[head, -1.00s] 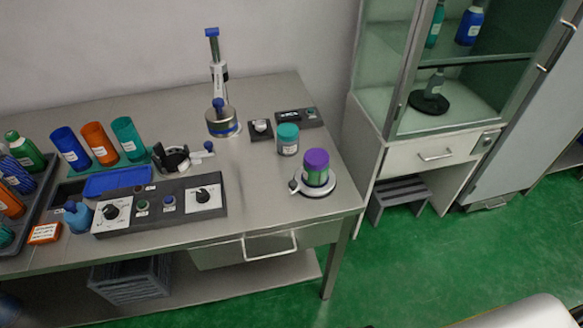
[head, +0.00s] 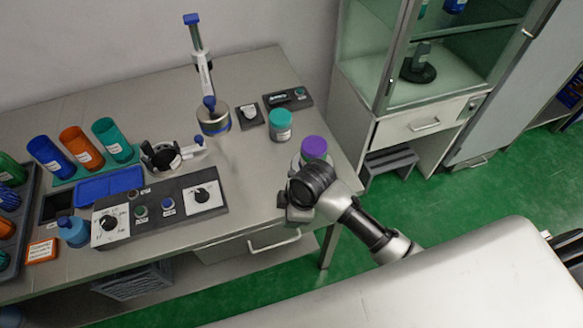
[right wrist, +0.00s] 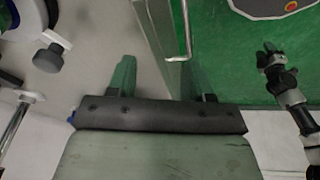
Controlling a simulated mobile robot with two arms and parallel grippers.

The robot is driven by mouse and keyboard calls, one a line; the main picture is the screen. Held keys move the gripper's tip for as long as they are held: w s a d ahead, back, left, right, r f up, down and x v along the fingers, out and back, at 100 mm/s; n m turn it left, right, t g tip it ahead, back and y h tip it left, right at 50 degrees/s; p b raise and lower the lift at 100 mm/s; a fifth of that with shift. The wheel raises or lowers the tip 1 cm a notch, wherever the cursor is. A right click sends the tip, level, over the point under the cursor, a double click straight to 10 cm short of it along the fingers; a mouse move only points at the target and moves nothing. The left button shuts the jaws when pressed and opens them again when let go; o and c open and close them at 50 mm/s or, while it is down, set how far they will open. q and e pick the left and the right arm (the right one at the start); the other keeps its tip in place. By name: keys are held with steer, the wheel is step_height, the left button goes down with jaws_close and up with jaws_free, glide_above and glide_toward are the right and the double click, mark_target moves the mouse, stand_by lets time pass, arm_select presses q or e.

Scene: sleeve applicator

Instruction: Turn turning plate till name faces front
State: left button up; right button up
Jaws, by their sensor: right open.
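The turning plate (head: 296,161) stands at the table's right front corner, mostly hidden in the head view. Its jar shows a purple lid (head: 314,148); the green body and any name on it are hidden behind my right arm. My right gripper (right wrist: 158,65) is open and empty, its two fingers spread over the table's edge in the right wrist view. In the head view my dark right wrist covers it. A grey knob (right wrist: 48,58) is at the left of the right wrist view. What looks like my left gripper (right wrist: 275,68) is over the floor; its jaws are unclear.
A teal-lidded jar (head: 281,125) stands just behind the plate. A control panel (head: 160,206) with dials lies to the left. A drawer handle (head: 274,240) sticks out below the table's front edge. A glass cabinet (head: 425,95) stands at the right.

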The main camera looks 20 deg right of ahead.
mark_target(292, 172)
steer(key=w+d+r+n+g+h, duration=0.2)
steer(key=w+d+r+n, duration=0.1)
steer(key=w+r+n, duration=0.8)
steer(key=f, duration=0.3)
steer(key=f+p, duration=0.1)
steer(key=f, duration=0.6)
steer(key=shift+s+d+f+p, duration=0.15)
steer(key=shift+s+d+p, duration=0.1)
steer(key=shift+p, duration=0.15)
steer(key=shift+w, duration=0.1)
jaws_close()
